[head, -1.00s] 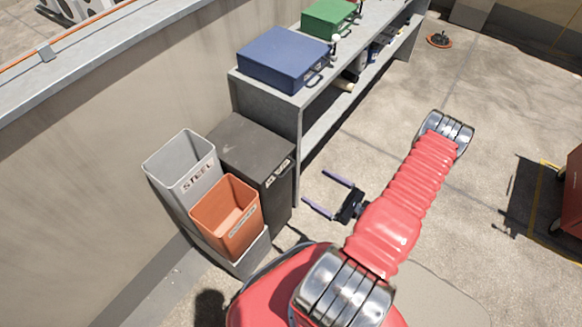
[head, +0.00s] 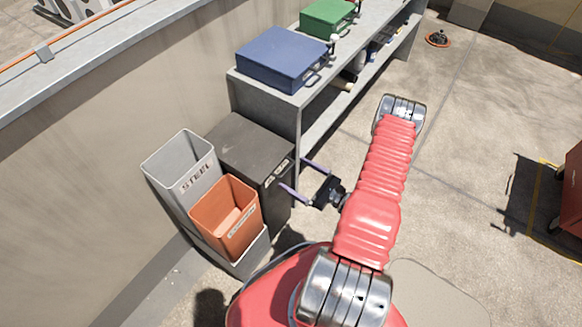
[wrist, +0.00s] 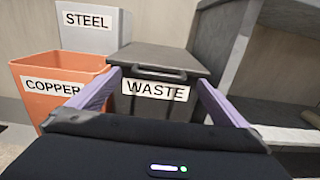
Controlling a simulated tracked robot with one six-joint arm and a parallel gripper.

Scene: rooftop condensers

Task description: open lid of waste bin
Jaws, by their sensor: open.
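The waste bin (head: 275,190) is a dark grey box with a flat lid (head: 247,143), which is down. In the wrist view the bin (wrist: 142,107) shows its WASTE label and a dark handle bar (wrist: 158,72) along the lid's front edge. My gripper (head: 303,176) is open and empty, its two purple fingers pointing at the bin's front. In the wrist view the fingers (wrist: 155,85) stand either side of the label and handle. I cannot tell how small the gap to the bin is.
A grey STEEL bin (head: 172,165) and an orange COPPER bin (head: 222,230) stand left of the waste bin. A grey bench (head: 300,97) with blue (head: 282,58) and green (head: 327,17) cases stands behind it, close to the right. Open floor lies to the right.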

